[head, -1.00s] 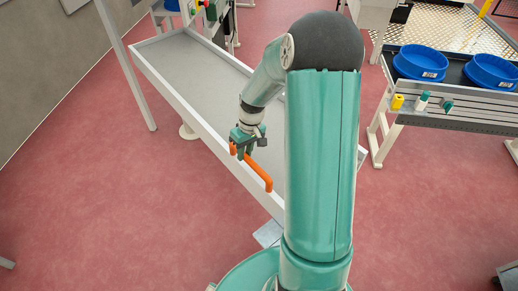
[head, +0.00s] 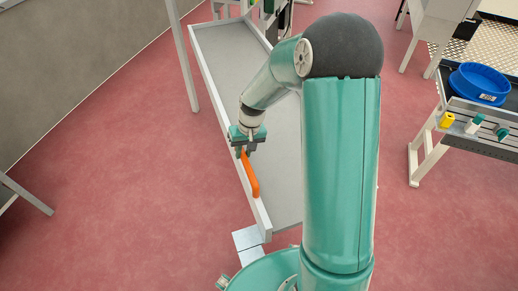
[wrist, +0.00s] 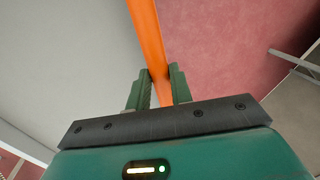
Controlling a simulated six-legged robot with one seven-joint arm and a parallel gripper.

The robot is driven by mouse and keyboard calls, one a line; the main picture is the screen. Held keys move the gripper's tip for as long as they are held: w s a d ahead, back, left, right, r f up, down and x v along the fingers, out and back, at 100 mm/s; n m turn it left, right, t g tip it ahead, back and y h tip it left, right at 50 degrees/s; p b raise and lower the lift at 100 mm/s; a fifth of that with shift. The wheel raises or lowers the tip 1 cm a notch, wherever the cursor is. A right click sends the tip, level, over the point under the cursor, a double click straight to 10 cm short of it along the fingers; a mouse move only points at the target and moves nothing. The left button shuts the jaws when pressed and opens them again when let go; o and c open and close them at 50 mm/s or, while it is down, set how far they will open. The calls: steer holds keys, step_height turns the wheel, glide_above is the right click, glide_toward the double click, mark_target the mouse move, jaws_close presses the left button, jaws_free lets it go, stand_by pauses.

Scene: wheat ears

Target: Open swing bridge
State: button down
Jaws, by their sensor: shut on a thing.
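The swing bridge is a long grey deck (head: 225,65) with raised white rims, running from the top of the head view down to near my body. An orange handle (head: 252,181) stands on its left rim near the close end. My gripper (head: 245,150) is shut on the far part of this handle. In the wrist view the orange handle (wrist: 147,35) passes between the two green fingers (wrist: 163,82). The grey deck lies to its left and red floor to its right. My arm hides part of the deck's right side.
A white post (head: 182,55) stands left of the deck. A metal plate (head: 247,238) lies at the deck's near end.

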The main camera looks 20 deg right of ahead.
steer(key=w+a+m, duration=0.1)
steer(key=w+a, duration=0.2)
steer(key=a, duration=0.6)
steer(key=w+a+m, duration=0.1)
steer(key=w+a, duration=0.2)
steer(key=a, duration=0.7)
steer(key=w+a+m, duration=0.1)
steer(key=w+a, duration=0.2)
steer(key=a, duration=0.7)
steer(key=shift+w+a+t, duration=0.15)
steer(key=shift+w+t, duration=0.15)
steer(key=shift+w, duration=0.05)
steer(key=c, duration=1.5)
jaws_free()
steer(key=shift+s, duration=0.1)
steer(key=shift+o, duration=1.2)
steer(key=shift+r, duration=0.1)
steer(key=d+r, duration=0.3)
steer(key=r, duration=1)
steer(key=shift+s+r, duration=0.2)
